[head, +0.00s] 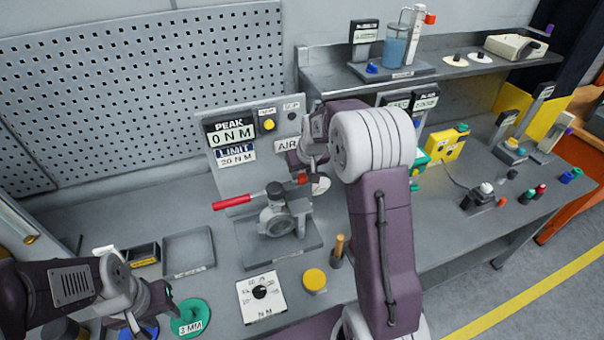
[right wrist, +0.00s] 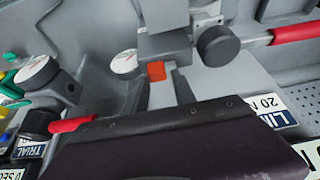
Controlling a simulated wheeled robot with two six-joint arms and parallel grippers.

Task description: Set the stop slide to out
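The grey valve actuator (head: 277,220) stands on a grey base plate, with a red lever (head: 232,202) pointing left. A small orange-red block (head: 303,178) sits at its upper right; it also shows in the right wrist view (right wrist: 156,71). It may be the stop slide, but I see no label that settles this. My right gripper (head: 303,162) is close above that block, partly hidden by its own wrist; its opening and any contact are unclear. My left gripper (head: 150,308) is open, low at the left near the teal disc, with nothing seen between its fingers.
A panel with PEAK and LIMIT signs (head: 232,140) stands behind the actuator. A round gauge (head: 321,185) is at its right. An empty tray (head: 189,273) is left.

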